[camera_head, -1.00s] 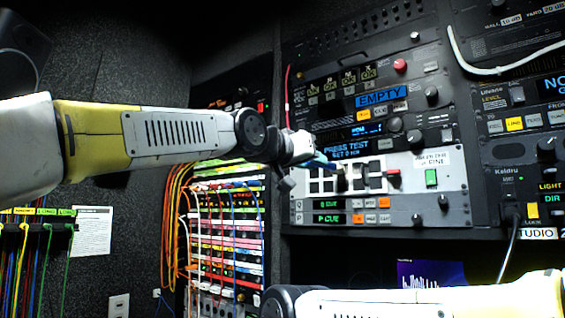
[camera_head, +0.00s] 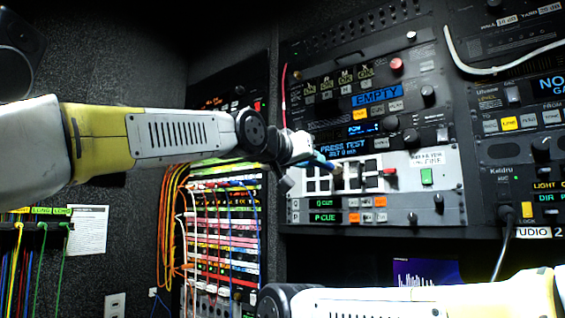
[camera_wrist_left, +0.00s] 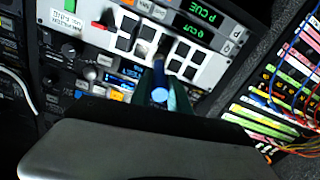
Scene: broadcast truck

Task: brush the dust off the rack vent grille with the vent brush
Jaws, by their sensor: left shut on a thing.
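My left gripper (camera_head: 308,158) is shut on a slim blue-ended tool, which looks like the vent brush (camera_head: 325,163). In the left wrist view the brush's round blue end (camera_wrist_left: 159,95) shows between the dark fingers (camera_wrist_left: 160,85). Its far end points at the white panel with black square keys; the bristles are not clear, and I cannot tell whether it touches the panel. A dark slotted panel at the top of the rack, which looks like the vent grille (camera_head: 350,38), is above and apart from the gripper. Dust on it is too small to tell. My right gripper is out of view.
The white key panel (camera_head: 440,180) is close in front of the left gripper, with knobs and a red lever (camera_head: 389,172). Patch cables (camera_head: 175,215) hang below left. A white cable (camera_head: 480,70) loops at upper right. My right arm crosses the bottom right.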

